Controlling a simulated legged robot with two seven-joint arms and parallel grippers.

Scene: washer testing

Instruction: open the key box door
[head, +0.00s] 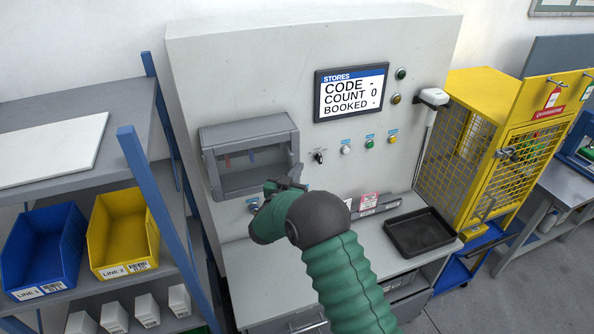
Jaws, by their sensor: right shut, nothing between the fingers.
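The key box (206,160) is a grey box on the front of the pale cabinet, left of the screen. Its front frame surrounds a window-like area where small red and blue items show inside. I cannot tell whether a clear door panel covers this front. My right gripper (284,184) is at the box's lower right corner, shut and empty. It overlaps the corner in the picture, and I cannot tell whether it touches. My green-sleeved right forearm hides part of the panel and counter below. My left gripper is out of view.
A screen (351,92), buttons and a key switch (319,156) sit right of the box. A black tray (421,232) lies on the counter. A yellow mesh cage (480,150) stands at right. A shelf with blue (42,247) and yellow bins (122,232) stands at left.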

